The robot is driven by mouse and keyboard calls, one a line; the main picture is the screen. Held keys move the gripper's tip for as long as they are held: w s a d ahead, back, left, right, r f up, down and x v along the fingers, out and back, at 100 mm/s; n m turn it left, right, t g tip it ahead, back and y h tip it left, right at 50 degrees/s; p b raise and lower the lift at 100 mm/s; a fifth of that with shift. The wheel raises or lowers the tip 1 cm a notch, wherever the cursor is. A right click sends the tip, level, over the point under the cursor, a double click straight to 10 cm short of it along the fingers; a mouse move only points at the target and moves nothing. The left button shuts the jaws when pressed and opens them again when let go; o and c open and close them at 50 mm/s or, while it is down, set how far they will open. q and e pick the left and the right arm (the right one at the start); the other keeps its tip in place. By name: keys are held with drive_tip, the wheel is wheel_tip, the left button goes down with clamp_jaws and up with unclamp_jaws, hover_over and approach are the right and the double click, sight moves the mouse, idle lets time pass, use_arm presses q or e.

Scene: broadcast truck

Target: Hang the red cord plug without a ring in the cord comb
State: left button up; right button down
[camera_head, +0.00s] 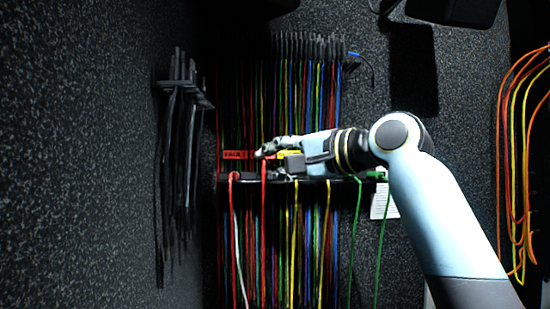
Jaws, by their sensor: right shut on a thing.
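My right gripper (268,149) reaches in from the right and is shut at the dark bar, just above its edge. A red plug (263,158) is at its fingertips, with its red cord (263,205) hanging straight down over the bar. Whether the plug has a ring is too small to tell. The dark horizontal bar (345,179), which looks like the cord comb, runs across the coloured cords. Another red plug (233,176) hangs at the bar's left end. My left gripper is not in view.
A red label (235,154) and a yellow label (291,153) sit above the bar. Green cords (357,205) hang at its right. Black cords (180,130) hang from a rack on the left wall. Orange and yellow cables (515,150) hang at far right.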

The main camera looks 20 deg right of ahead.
drive_tip(key=shift+w+d+f+b, duration=0.25)
drive_tip(key=shift+w+f, duration=0.45)
drive_tip(key=shift+w, duration=0.25)
drive_tip(key=shift+w+d+f+b, duration=0.1)
drive_tip(key=shift+w+f+b, duration=0.1)
drive_tip(key=shift+w+f, duration=0.6)
drive_tip(key=shift+w+r, duration=0.1)
drive_tip(key=shift+w+p, duration=0.1)
drive_tip(key=shift+p, duration=0.3)
drive_tip(key=shift+p, duration=0.35)
drive_tip(key=shift+c, duration=0.4)
unclamp_jaws()
idle(0.4)
